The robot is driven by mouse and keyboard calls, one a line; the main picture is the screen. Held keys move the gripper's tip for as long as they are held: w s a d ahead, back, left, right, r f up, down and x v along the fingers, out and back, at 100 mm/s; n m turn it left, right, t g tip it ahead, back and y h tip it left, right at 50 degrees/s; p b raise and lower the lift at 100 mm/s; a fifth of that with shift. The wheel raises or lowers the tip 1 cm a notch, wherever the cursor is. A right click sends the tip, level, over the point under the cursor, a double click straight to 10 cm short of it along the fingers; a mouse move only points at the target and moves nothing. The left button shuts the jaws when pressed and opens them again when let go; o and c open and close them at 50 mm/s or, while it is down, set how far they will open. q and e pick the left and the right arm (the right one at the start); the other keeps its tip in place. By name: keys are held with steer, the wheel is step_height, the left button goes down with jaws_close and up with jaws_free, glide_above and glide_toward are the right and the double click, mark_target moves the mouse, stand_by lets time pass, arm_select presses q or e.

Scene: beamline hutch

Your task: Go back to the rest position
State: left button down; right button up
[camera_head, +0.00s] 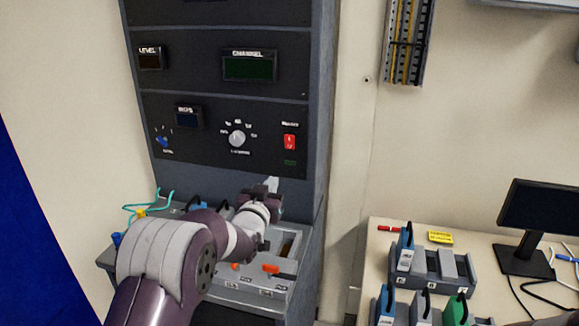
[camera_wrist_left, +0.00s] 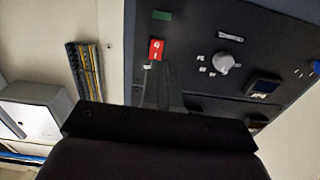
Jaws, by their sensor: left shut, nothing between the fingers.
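My left gripper (camera_head: 271,184) is shut and empty. It is in front of the lower part of the instrument rack (camera_head: 318,120), below the red rocker switch (camera_head: 289,142) and apart from it. My left arm reaches in from the bottom left and hides part of the bench below the rack. In the left wrist view the gripper (camera_wrist_left: 163,98) shows below the red switch (camera_wrist_left: 156,49), with the grey knob (camera_wrist_left: 222,62) to its right. My right gripper is in neither view.
A slotted unit with orange levers (camera_head: 271,268) lies under my arm. At right, a table (camera_head: 380,240) holds a module rack (camera_head: 440,270), a yellow label (camera_head: 440,237) and a monitor (camera_head: 540,208). Teal cable (camera_head: 150,207) lies at left. The wall between rack and table is clear.

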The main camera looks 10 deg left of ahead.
arm_select(q)
steer(key=s+f+g, duration=1)
steer(key=s+f, duration=0.3)
steer(key=f, duration=0.2)
steer(key=s+d+g, duration=0.2)
steer(key=s+g, duration=0.4)
steer(key=s, duration=1.5)
steer(key=shift+s+d+g+y, duration=0.3)
steer(key=shift+s+d, duration=0.05)
steer(key=shift+s, duration=0.05)
steer(key=c, duration=1.8)
jaws_free()
steer(key=shift+r, duration=0.1)
